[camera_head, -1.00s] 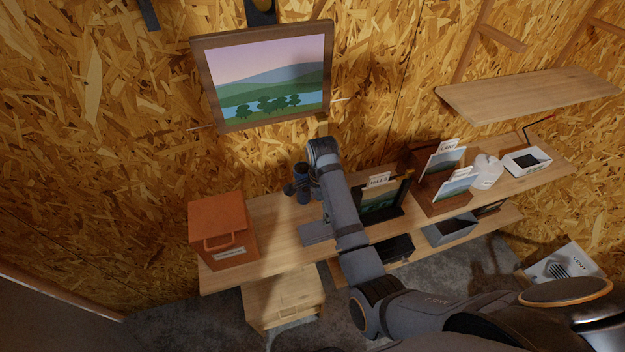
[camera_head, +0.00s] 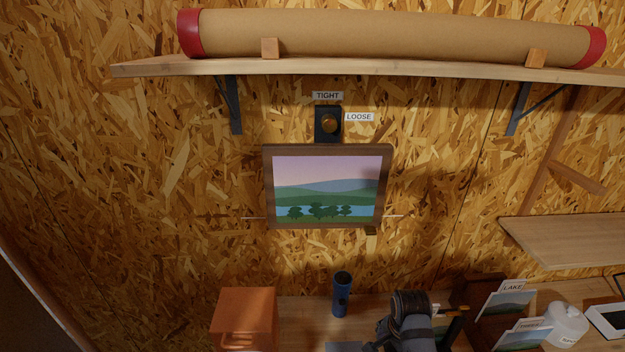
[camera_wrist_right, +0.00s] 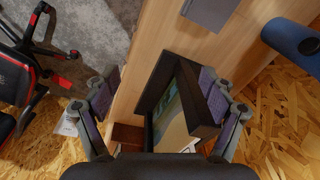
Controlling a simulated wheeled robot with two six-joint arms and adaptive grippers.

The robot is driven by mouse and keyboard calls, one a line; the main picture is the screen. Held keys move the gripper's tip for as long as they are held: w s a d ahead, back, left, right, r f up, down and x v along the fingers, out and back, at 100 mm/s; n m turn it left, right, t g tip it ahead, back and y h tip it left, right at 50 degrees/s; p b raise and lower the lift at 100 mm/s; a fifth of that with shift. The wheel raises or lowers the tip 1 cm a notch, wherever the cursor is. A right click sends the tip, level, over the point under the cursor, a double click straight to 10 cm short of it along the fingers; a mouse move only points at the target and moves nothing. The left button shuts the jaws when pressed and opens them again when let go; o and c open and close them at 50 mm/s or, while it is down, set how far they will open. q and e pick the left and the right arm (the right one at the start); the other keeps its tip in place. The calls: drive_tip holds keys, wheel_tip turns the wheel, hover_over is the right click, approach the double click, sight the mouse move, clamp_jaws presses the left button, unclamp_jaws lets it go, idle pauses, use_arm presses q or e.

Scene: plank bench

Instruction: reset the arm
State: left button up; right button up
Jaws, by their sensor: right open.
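My right arm (camera_head: 405,325) reaches in at the bottom of the head view, over the bench; its fingers cannot be made out there. In the right wrist view my right gripper (camera_wrist_right: 158,98) is open, with its two fingers spread wide. A black holder (camera_wrist_right: 155,85) with a picture card shows between and beyond the fingers; I cannot tell whether they touch it. My left gripper is not in view.
A framed landscape (camera_head: 325,187) hangs on the chipboard wall below a knob (camera_head: 329,124) labelled tight and loose. A long tube (camera_head: 400,38) lies on the high shelf (camera_head: 350,67). An orange box (camera_head: 247,318) and dark blue cylinder (camera_head: 342,295) stand on the bench.

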drive_tip(key=s+d+r+n+t, duration=0.1)
drive_tip(key=s+d+r+n, duration=0.15)
drive_tip(key=s+n, duration=0.45)
drive_tip(key=s+d+r+n+t, duration=0.1)
drive_tip(key=s+d+n+t, duration=0.15)
drive_tip(key=s+n, duration=0.45)
wheel_tip(320, 180, down, 27)
drive_tip(key=s+d+g+b, duration=0.2)
drive_tip(key=d, duration=0.1)
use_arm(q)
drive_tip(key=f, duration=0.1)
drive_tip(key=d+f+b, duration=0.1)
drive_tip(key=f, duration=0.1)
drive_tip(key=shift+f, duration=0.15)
use_arm(e)
drive_tip(key=s+f+g, duration=0.1)
drive_tip(key=s+f, duration=1.7)
drive_tip(key=s, duration=0.1)
drive_tip(key=shift+d+f+m, duration=0.3)
drive_tip(key=shift+d+f, duration=0.1)
drive_tip(key=shift+s, duration=0.1)
